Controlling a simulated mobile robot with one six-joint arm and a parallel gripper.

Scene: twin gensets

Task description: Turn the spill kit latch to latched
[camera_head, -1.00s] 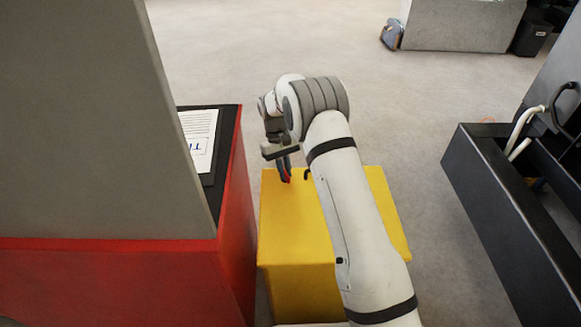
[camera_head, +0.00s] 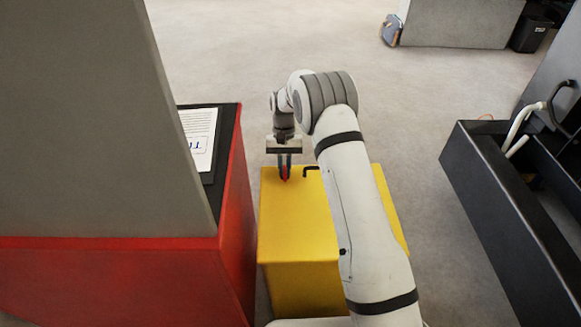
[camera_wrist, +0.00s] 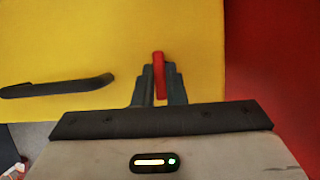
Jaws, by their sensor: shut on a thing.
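The spill kit is a yellow box (camera_head: 300,225) with a flat top, below my arm in the head view; its top also fills much of the wrist view (camera_wrist: 100,45). The latch is a small red lever (camera_wrist: 158,72) on that top, near the edge. My gripper (camera_head: 285,172) points down at the box's far left part, with its fingers on both sides of the red latch. It is shut on the latch, which also shows between the fingertips in the wrist view (camera_wrist: 159,85). The fingers hide part of the latch.
A black handle (camera_wrist: 60,87) stands on the box top beside the latch. A red cabinet (camera_head: 236,215) is close on the left of the box. A black open bin (camera_head: 500,200) stands to the right, with clear floor between.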

